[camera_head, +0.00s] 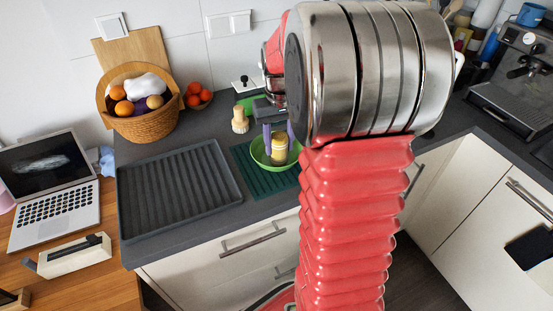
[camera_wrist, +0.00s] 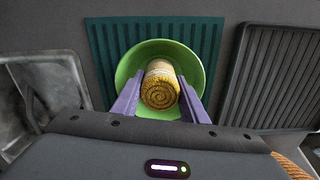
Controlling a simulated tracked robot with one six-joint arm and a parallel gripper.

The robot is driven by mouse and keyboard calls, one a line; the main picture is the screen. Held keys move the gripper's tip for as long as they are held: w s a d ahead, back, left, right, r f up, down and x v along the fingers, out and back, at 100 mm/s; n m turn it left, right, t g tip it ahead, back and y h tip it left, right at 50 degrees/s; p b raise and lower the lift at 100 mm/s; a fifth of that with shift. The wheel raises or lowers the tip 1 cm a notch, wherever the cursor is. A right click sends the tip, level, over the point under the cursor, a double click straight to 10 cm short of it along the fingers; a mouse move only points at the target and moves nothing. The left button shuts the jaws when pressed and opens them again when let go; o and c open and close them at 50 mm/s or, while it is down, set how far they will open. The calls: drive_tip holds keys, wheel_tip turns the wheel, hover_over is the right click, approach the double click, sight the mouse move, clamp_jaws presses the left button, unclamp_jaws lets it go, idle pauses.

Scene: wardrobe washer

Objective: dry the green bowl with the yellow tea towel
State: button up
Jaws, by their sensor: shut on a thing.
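The green bowl (camera_head: 263,156) stands upright on a dark green ribbed mat (camera_head: 243,160) on the counter; it also shows in the wrist view (camera_wrist: 194,66). The yellow tea towel (camera_head: 279,148) is rolled up, its spiral end facing the camera in the wrist view (camera_wrist: 160,90). My gripper (camera_wrist: 160,94) has purple fingers, one on each side of the rolled towel, and is shut on it. The towel is within the outline of the bowl. I cannot tell whether the towel touches the bowl's inside. My gripper also shows in the head view (camera_head: 279,140).
A dark ribbed draining tray (camera_head: 180,185) lies left of the mat. A laptop (camera_head: 48,180) is far left. A coffee machine (camera_head: 515,75) is at right.

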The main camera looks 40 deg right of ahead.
sight(279, 136)
drive_tip(key=shift+r, duration=0.5)
drive_tip(key=shift+r, duration=0.1)
drive_tip(key=shift+r, duration=1.35)
drive_tip(key=shift+r, duration=0.15)
drive_tip(key=shift+r, duration=1.85)
drive_tip(key=o, duration=0.5)
drive_tip(key=c, duration=0.5)
